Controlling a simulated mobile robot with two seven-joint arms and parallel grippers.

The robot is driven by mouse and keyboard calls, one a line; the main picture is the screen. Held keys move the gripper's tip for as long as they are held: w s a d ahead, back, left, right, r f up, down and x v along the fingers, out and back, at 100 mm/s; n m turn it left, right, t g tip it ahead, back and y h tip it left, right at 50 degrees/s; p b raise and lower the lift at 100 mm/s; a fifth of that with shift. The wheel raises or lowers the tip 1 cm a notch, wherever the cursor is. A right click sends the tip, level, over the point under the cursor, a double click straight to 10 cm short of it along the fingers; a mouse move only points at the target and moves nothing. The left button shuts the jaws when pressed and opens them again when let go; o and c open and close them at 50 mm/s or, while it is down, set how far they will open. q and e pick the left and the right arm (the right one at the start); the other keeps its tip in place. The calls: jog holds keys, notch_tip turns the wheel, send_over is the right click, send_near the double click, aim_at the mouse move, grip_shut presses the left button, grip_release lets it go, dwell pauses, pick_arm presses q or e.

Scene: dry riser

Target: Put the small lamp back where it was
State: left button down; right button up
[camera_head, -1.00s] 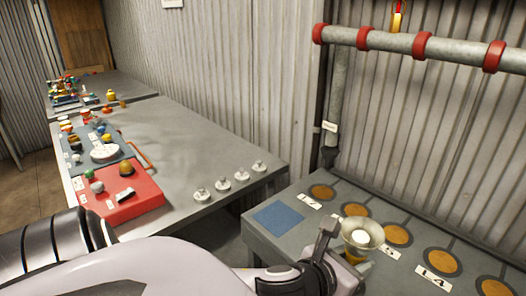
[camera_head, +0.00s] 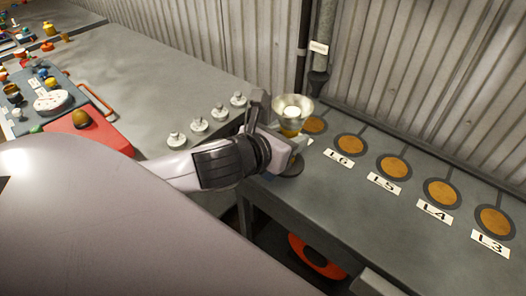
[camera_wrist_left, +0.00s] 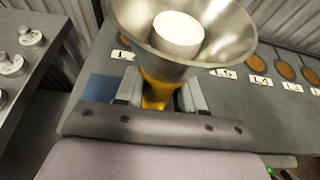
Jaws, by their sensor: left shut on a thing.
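The small lamp (camera_head: 292,110) has a wide silvery reflector, a white bulb and an amber body. My left gripper (camera_head: 284,134) is shut on its body. It holds the lamp upright above the left end of the right-hand bench (camera_head: 300,205). In the left wrist view the lamp (camera_wrist_left: 190,38) fills the top middle, with its amber body between the fingers. The leftmost disc (camera_head: 314,125) is partly hidden by the lamp. My right gripper is out of view.
Several small metal knob-like pieces (camera_head: 199,124) stand on the left bench (camera_head: 140,70). A red tray (camera_head: 97,131) is left of them. A vertical pipe (camera_head: 322,50) stands behind the lamp. A blue patch (camera_wrist_left: 98,89) shows in the left wrist view. A red ring (camera_head: 320,258) is below the bench.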

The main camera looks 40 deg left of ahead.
aim_at(283, 99)
pick_arm(q)
jog(key=shift+m+h, duration=0.4)
jog(key=shift+h, duration=0.1)
jog(key=w+a+r, duration=0.1)
jog(key=w+a+r+b, duration=0.1)
jog(key=a+r, duration=0.1)
jog(key=w+a+r+b, duration=0.1)
jog(key=r, duration=0.1)
jog(key=shift+w+a, duration=0.15)
jog(key=shift+w, duration=0.2)
jog(key=a+r+m+h+b, duration=0.1)
jog(key=a+r+b, duration=0.2)
jog(key=r, duration=0.7)
jog(key=shift+s+a+f+b, duration=0.1)
jog(key=shift+f+b, duration=1.4)
jog(key=shift+f, duration=3.55)
jog(key=shift+s+a+f+b, duration=0.1)
jog(key=shift+f+b, duration=1.4)
jog(key=shift+f, duration=3.55)
jog(key=c, duration=0.7)
grip_release()
jog(key=shift+f, duration=0.2)
